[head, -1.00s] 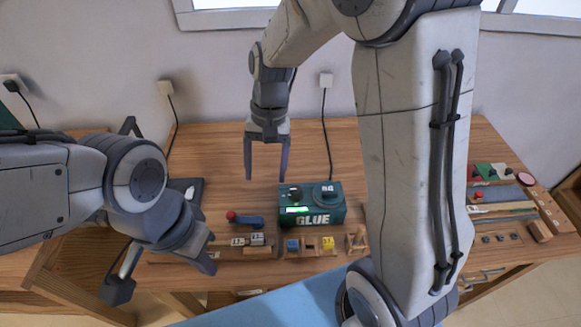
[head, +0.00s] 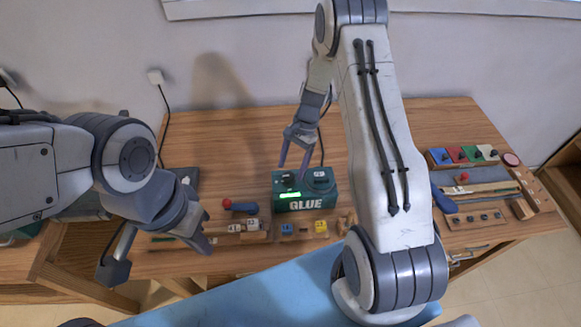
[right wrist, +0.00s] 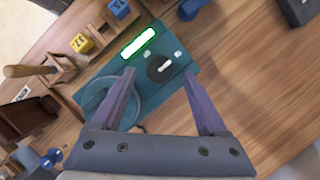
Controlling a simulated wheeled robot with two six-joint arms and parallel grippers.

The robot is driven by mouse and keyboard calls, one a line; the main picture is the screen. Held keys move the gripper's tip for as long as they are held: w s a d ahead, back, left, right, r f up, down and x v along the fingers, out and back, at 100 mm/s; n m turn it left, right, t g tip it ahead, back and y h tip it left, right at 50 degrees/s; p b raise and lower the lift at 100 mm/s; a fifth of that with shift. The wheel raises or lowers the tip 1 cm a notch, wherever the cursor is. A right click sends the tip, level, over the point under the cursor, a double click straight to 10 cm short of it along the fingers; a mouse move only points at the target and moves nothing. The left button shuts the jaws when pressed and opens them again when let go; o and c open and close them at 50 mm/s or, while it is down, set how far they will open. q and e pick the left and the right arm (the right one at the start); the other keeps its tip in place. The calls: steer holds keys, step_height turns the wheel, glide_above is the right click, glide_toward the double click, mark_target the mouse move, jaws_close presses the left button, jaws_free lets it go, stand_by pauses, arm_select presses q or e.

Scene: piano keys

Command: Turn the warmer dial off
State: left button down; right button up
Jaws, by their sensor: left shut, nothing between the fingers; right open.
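The glue warmer (head: 325,199) is a teal box labelled GLUE on the wooden table, with a lit green display (head: 291,195). Its black dial (head: 289,180) is on the top left; in the right wrist view the dial (right wrist: 160,68) shows a white pointer mark. My right gripper (head: 293,169) is open above the dial. In the right wrist view its fingertips (right wrist: 159,73) lie on either side of the dial, apparently without touching it. A round well (right wrist: 108,101) is beside the dial. My left gripper (head: 207,247) is shut and empty at the table's front left.
A red-and-blue lever (head: 240,206) lies left of the warmer. Number blocks (head: 250,225) and coloured blocks (head: 320,227) sit in trays in front of it. A coloured panel (head: 463,156) with trays is at the right. The table behind the warmer is clear.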

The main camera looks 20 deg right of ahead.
steer(key=shift+x, duration=0.95)
jaws_close()
steer(key=shift+n, duration=0.4)
steer(key=n, duration=0.2)
steer(key=n+g+h+b, duration=0.1)
steer(key=shift+w+a+n, duration=0.15)
steer(key=shift+w+n, duration=0.05)
steer(key=shift+n, duration=0.2)
steer(key=n+h, duration=0.1)
steer(key=n, duration=0.1)
steer(key=n+g+b, duration=0.1)
steer(key=n, duration=0.1)
steer(key=shift+a+h, duration=0.15)
steer(key=shift+h, duration=0.25)
steer(key=n+h, duration=0.1)
steer(key=n, duration=0.4)
steer(key=shift+w+a+r+h+b, duration=0.1)
steer(key=shift+a+h+b, duration=0.1)
steer(key=shift+h+b, duration=0.2)
steer(key=n+h, duration=0.1)
steer(key=n, duration=0.3)
steer(key=shift+a, duration=0.1)
steer(key=shift+n+h, duration=0.3)
